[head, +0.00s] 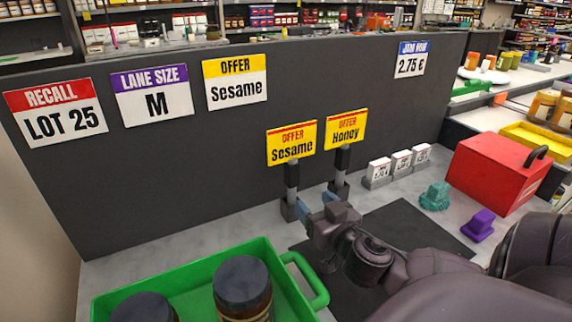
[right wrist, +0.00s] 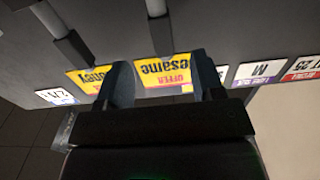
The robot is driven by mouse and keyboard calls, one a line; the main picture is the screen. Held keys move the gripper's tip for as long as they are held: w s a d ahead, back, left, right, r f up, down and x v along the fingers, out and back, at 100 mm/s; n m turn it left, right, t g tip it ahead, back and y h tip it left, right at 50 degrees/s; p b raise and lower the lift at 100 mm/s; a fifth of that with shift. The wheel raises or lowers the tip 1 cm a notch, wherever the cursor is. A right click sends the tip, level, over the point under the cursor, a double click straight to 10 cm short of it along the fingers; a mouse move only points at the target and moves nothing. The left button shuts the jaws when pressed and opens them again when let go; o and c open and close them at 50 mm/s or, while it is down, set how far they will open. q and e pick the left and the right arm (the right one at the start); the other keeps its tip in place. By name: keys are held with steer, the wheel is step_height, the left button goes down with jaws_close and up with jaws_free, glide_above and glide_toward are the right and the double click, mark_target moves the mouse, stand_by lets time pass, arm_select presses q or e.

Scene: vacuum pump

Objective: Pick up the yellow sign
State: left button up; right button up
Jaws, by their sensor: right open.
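Two yellow signs stand on dark posts: "OFFER Sesame" (head: 292,143) on the left and "OFFER Honey" (head: 346,128) on the right. In the right wrist view they appear upside down, the Sesame sign (right wrist: 165,70) between the fingers and the Honey sign (right wrist: 90,78) partly behind one finger. A third sign, "OFFER Sesame" with a yellow top and white lower part (head: 235,82), is on the dark panel. My right gripper (head: 316,203) is open and empty, low in front of the posts, below the yellow signs. My left gripper is not in view.
A green tray (head: 312,283) with dark-lidded jars is at the front. A red box (head: 497,172), a teal object (head: 435,196), a purple object (head: 479,225) and small white price tags (head: 401,162) are to the right. The dark panel (head: 180,160) closes off the back.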

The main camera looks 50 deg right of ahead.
mark_target(295, 182)
steer(key=shift+b+x, duration=0.3)
steer(key=shift+x, duration=5)
steer(key=c, duration=1)
